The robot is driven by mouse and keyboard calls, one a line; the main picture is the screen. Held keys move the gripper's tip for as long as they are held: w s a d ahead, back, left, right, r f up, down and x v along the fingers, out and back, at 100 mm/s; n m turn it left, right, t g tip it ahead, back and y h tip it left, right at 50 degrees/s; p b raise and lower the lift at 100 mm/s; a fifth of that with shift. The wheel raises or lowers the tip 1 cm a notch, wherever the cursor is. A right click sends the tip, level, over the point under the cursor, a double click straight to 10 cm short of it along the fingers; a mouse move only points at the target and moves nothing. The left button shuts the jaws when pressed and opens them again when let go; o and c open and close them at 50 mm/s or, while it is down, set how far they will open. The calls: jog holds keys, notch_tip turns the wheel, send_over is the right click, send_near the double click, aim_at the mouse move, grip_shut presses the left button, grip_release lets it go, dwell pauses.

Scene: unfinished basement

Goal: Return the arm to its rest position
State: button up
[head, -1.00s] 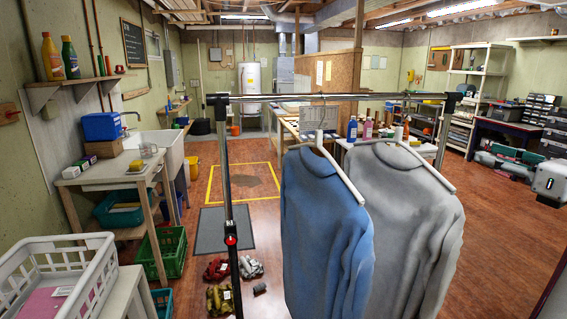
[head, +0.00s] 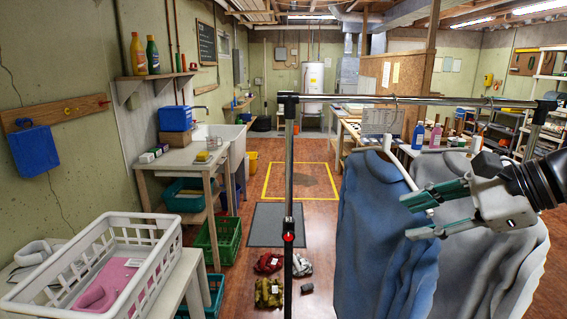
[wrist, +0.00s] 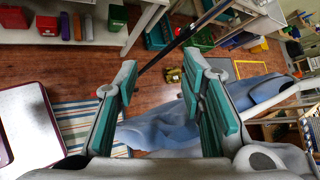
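My gripper (head: 428,212) is at the right in the head view, in front of the hanging garments. Its two teal-padded fingers are apart and point left. In the wrist view the fingers (wrist: 160,92) are spread with nothing held between them. A blue sweater (head: 372,245) and a grey sweater (head: 505,265) hang on white hangers from a metal clothes rail (head: 345,98). The gripper covers part of both sweaters in the head view. I cannot tell whether it touches them. In the wrist view blue cloth (wrist: 180,128) lies beyond the fingers.
A white laundry basket (head: 85,255) with pink cloth stands at the left front. The rail's upright post (head: 289,190) stands mid-view. A sink bench (head: 185,165) is along the left wall. Shoes (head: 270,288) lie on the floor. Floor inside the yellow outline (head: 290,192) is clear.

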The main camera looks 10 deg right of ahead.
jog(key=s+a+f+n+g+h, duration=0.1)
jog(key=s+a+f+n+h, duration=0.1)
jog(key=s+n, duration=0.4)
jog(key=s+a+f+n+g+h, duration=0.2)
jog(key=s+a+n+h, duration=0.3)
jog(key=n, duration=0.9)
jog(key=shift+s+a+f, duration=0.4)
jog(key=shift+a+f, duration=0.4)
jog(key=shift+a, duration=0.45)
